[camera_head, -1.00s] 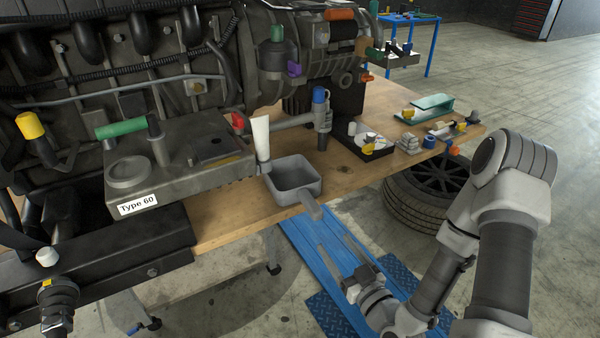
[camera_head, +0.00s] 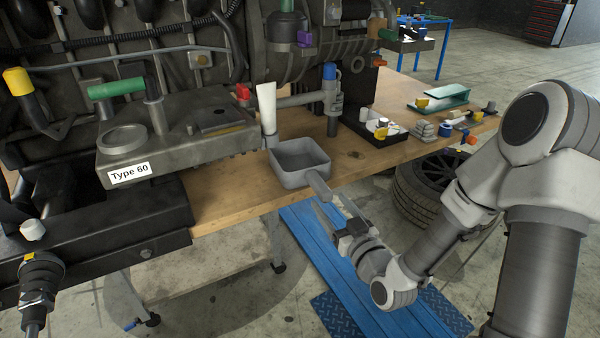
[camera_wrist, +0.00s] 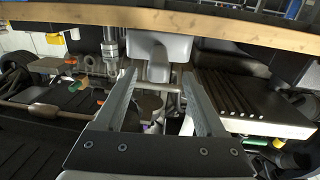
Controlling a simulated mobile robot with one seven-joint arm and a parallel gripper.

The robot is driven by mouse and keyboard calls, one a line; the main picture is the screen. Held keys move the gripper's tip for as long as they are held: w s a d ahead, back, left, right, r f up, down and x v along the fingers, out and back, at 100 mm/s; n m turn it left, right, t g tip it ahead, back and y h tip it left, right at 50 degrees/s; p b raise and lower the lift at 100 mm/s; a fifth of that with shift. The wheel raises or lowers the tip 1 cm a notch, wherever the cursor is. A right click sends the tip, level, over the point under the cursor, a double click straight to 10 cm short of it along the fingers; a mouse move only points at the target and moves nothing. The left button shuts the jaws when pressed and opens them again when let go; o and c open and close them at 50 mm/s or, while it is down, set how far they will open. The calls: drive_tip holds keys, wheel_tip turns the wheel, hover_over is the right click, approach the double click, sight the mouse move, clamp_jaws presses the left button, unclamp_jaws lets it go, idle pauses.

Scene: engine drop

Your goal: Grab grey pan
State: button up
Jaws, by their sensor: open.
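The fingers are not closed on the handle.
A white tube (camera_head: 267,108) stands right behind the pan. The engine (camera_head: 180,135) with its "Type 60" label fills the left. A black tray (camera_head: 375,127) with small parts lies to the right on the workbench (camera_head: 235,207).

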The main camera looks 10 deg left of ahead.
sight(315, 180)
drive_tip(key=x, duration=0.9)
drive_tip(key=shift+w+a+r+p, duration=0.1)
drive_tip(key=shift+w+r+p, duration=0.1)
drive_tip(key=shift+w+p, duration=0.15)
drive_tip(key=shift+s, duration=0.1)
clamp_jaws()
